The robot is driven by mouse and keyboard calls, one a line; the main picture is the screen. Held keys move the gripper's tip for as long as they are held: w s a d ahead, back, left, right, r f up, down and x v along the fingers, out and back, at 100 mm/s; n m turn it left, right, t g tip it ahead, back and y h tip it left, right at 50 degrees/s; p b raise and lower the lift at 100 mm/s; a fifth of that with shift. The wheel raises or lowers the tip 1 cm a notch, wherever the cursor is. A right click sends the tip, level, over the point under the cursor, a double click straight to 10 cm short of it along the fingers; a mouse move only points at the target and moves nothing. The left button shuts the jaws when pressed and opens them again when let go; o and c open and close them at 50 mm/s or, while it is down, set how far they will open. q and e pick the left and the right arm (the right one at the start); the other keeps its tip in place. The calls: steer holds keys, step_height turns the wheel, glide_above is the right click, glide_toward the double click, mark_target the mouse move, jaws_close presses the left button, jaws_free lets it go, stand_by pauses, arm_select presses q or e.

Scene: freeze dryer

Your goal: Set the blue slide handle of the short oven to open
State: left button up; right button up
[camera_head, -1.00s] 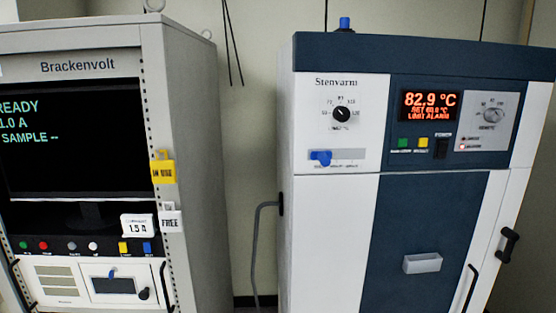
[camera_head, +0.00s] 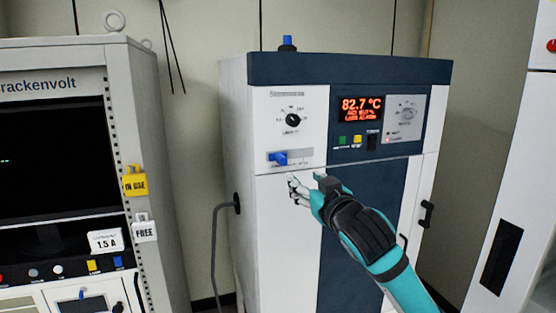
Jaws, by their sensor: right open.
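The short oven (camera_head: 275,215) is the white and dark blue cabinet in the middle of the head view, with a lit display reading 82.7 °C. Its blue slide handle (camera_head: 279,158) sits at the left part of a grey horizontal slot (camera_head: 303,154) below the black knob. My right gripper (camera_head: 306,184) is in front of the oven, just below and right of the blue handle. It is open and empty, its fingers pointing up and left, and it appears apart from the handle. My left gripper is not in view.
A grey cable (camera_head: 215,240) runs down the oven's left side. A white cabinet (camera_head: 520,170) stands at the right.

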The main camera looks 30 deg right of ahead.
mark_target(284, 162)
steer(key=p+x, duration=0.5)
steer(key=x, duration=0.9)
steer(key=shift+w+p, duration=0.3)
steer(key=shift+w, duration=0.1)
steer(key=shift+c, duration=0.4)
jaws_close()
steer(key=shift+d, duration=0.1)
